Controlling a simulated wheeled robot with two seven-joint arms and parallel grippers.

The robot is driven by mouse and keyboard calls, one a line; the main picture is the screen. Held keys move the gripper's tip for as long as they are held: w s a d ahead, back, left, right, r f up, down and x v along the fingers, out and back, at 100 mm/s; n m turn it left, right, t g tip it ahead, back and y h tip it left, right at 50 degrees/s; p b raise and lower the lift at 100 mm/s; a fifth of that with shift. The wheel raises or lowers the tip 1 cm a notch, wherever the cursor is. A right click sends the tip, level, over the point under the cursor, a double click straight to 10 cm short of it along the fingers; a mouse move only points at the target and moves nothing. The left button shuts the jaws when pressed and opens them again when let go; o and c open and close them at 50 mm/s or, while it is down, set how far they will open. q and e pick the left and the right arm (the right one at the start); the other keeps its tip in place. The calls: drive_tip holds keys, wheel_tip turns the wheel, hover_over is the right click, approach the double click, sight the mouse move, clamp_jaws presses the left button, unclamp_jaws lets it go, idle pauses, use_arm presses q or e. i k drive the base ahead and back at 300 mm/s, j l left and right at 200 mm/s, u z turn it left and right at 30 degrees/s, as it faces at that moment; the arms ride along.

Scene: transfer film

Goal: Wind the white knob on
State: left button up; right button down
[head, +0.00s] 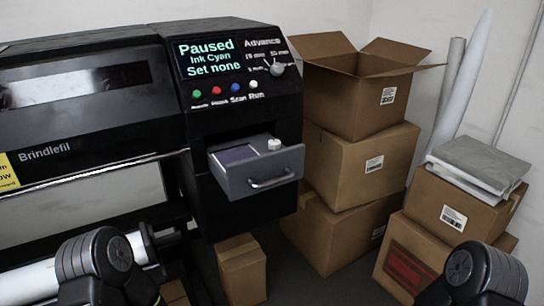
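A pale grey-white knob (277,69) sits on the black printer's control panel, under the word "Advance", with small labels around it that are hard to read. A small white piece (274,145) stands at the back right of the open grey drawer (262,178), below the panel. The screen (210,57) reads "Paused", "Ink Cyan", "Set none". Dark rounded links of my two arms show at the bottom left and bottom right. Neither gripper's fingers are visible, and nothing of mine touches the knob.
Green, red, blue and white buttons (253,84) line the panel below the screen. The drawer juts forward with a purple-grey block (236,154) inside. Stacked cardboard boxes (361,164) stand close to the printer's right. A small box (241,268) stands below the drawer.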

sight(274, 144)
drive_tip(key=i+j+z, duration=0.1)
drive_tip(key=z, duration=0.3)
drive_tip(key=i+j+z, duration=0.1)
drive_tip(key=j+z, duration=0.15)
drive_tip(key=z, duration=0.15)
drive_tip(key=i+j+z, duration=0.1)
drive_tip(key=z, duration=0.25)
drive_tip(key=j, duration=0.05)
